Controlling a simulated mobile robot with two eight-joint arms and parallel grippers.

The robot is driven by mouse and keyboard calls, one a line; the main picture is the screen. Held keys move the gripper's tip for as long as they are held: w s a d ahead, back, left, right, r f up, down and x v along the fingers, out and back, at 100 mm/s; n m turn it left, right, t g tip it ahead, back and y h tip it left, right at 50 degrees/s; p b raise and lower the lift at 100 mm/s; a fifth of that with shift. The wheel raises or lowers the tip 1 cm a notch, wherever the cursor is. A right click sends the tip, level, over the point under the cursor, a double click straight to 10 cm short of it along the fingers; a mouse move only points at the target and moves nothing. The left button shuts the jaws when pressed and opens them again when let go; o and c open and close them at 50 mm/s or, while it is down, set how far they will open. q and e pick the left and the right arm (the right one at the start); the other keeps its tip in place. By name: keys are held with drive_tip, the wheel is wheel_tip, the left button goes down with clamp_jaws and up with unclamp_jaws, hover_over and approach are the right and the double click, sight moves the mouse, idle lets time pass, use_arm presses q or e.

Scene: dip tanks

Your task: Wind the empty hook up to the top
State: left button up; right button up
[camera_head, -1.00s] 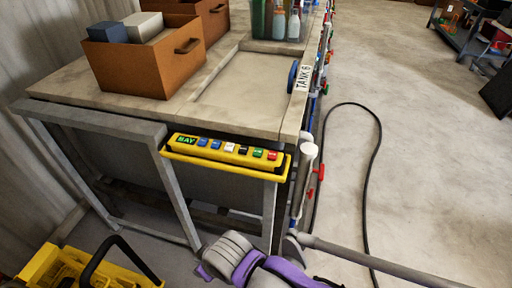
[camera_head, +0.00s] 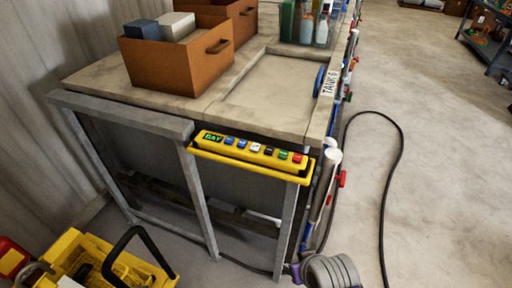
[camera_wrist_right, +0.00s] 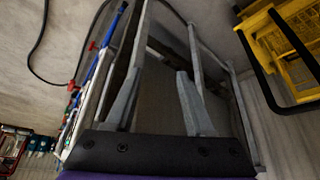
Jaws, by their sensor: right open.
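A yellow control box (camera_head: 250,152) marked BAY sits in a yellow holder at the front edge of the bench. Its top carries a row of blue, white, black, green and red buttons; their markings are too small to read. No hook shows in either view. My right gripper (camera_wrist_right: 158,88) is open and empty in the right wrist view, with the bench's grey legs and dark underside beyond its fingers. In the head view, a grey and purple part of my arm shows at the bottom edge, below and right of the box. My left gripper is out of view.
An orange-brown bin (camera_head: 178,66) stands on the bench (camera_head: 110,76), near a TANK 6 sign (camera_head: 329,82). A yellow crate with a black handle (camera_head: 84,256) stands at the lower left. A black hose (camera_head: 396,160) loops over the open floor at right.

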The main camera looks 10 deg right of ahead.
idle(0.3)
clamp_jaws()
idle(1.6)
